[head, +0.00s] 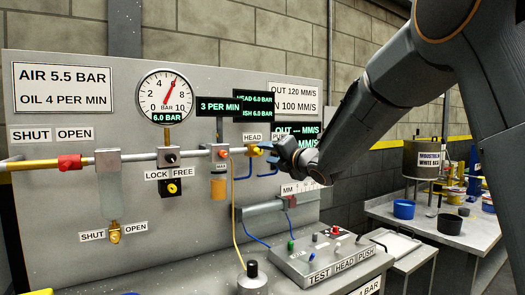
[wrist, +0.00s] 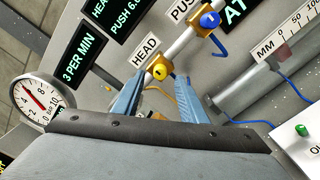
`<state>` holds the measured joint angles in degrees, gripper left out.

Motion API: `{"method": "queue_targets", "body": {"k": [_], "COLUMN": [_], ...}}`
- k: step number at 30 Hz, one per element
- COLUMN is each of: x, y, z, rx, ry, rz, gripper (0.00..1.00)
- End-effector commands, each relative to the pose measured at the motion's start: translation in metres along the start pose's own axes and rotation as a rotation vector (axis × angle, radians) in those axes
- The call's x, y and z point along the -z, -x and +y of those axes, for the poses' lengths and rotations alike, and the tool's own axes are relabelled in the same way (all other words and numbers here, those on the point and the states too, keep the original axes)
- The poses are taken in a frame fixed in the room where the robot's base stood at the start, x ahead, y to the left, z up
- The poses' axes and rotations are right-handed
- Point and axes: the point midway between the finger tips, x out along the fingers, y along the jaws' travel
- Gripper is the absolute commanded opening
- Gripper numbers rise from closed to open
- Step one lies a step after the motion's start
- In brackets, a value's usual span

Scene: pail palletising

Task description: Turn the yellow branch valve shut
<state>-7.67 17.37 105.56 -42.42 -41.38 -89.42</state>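The yellow branch valve (wrist: 160,71) is a brass-coloured block with a round yellow knob on the pipe, beside the HEAD label (wrist: 144,51) in the wrist view. In the head view the valve (head: 253,150) is just left of my gripper (head: 268,148), below its HEAD label (head: 253,137). My gripper (wrist: 158,83) is open in the wrist view, with one blue finger on each side of the knob. I cannot tell whether either finger touches it. The valve's exact turn position is too small to read.
A pressure gauge (head: 166,98) hangs on the panel (head: 60,235). A red valve (head: 69,162) is at the left. A test box (head: 318,258) stands on the bench below.

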Motion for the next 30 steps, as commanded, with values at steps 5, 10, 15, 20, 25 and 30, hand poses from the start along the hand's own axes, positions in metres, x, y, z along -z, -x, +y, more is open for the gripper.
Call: {"method": "queue_targets", "body": {"k": [5,10,15,20,25,30], "x": [0.0,0.0,0.0,0.0,0.0,0.0], "y": [-0.025,-0.039,-0.044,-0.044,-0.044,-0.043], "z": [0.001,0.0,-0.001,-0.001,-0.001,-0.001], "rx": [0.002,0.001,0.002,0.002,0.002,0.003], "ry": [-0.001,-0.002,-0.002,-0.003,-0.003,-0.003], "rz": [0.001,0.0,0.0,-0.001,-0.001,-0.001], "gripper": [0.39,0.39,0.39,0.39,0.17,0.0]}}
